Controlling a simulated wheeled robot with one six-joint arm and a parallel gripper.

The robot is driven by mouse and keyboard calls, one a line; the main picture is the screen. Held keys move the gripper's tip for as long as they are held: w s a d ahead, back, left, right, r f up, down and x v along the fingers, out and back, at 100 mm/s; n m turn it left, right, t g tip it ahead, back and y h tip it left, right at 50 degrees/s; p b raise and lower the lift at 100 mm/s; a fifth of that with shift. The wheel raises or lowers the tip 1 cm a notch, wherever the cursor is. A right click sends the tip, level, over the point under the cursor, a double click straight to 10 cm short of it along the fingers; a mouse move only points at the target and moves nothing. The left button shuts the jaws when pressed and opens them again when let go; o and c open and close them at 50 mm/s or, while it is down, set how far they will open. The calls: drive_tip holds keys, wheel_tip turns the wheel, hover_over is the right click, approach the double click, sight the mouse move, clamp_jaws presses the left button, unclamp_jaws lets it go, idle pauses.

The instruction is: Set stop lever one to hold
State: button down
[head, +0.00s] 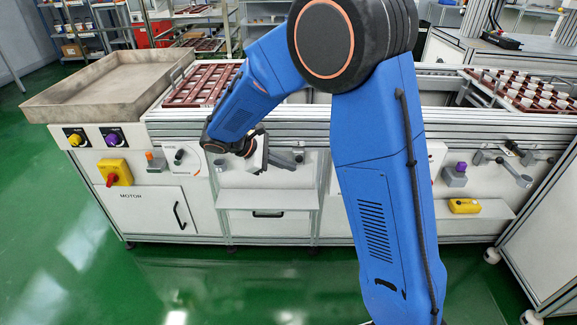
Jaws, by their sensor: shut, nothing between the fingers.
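A grey bar-shaped lever (287,160) is on the white front panel below the conveyor, just right of my gripper. Its left part is hidden behind my gripper, so I cannot read its setting. My gripper (262,154) is shut and empty, at the end of the blue arm in front of the panel. Its fingertips are not clearly seen, and I cannot tell whether it touches the lever. A second grey lever (515,173) with a round end is on the right panel. No lever labels are readable.
Left of my gripper are a grey cylinder (222,163), a black knob (179,156) and a red-and-yellow switch (114,173). A metal tray (95,88) lies at top left. A shelf (266,200) juts out below my gripper. Green floor in front is clear.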

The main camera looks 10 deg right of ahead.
drive_tip(key=v, duration=1.7)
drive_tip(key=shift+w, duration=0.1)
drive_tip(key=s+d+r+m+y, duration=0.25)
drive_tip(key=s+d, duration=0.35)
drive_tip(key=d, duration=0.3)
drive_tip(key=s+d+r+m+y, duration=0.1)
drive_tip(key=s+d+m+y, duration=0.2)
drive_tip(key=s+d, duration=0.45)
drive_tip(key=s+d+f+m+t+y, duration=0.2)
drive_tip(key=s+d+m, duration=0.1)
drive_tip(key=s, duration=0.5)
drive_tip(key=s+d+f+m+t+y, duration=0.1)
drive_tip(key=s+d+f+m+y, duration=0.1)
drive_tip(key=s, duration=0.7)
drive_tip(key=shift+s+d+m+t+y, duration=0.25)
drive_tip(key=shift+d+m+t+y, duration=0.2)
drive_tip(key=shift+d+m, duration=0.8)
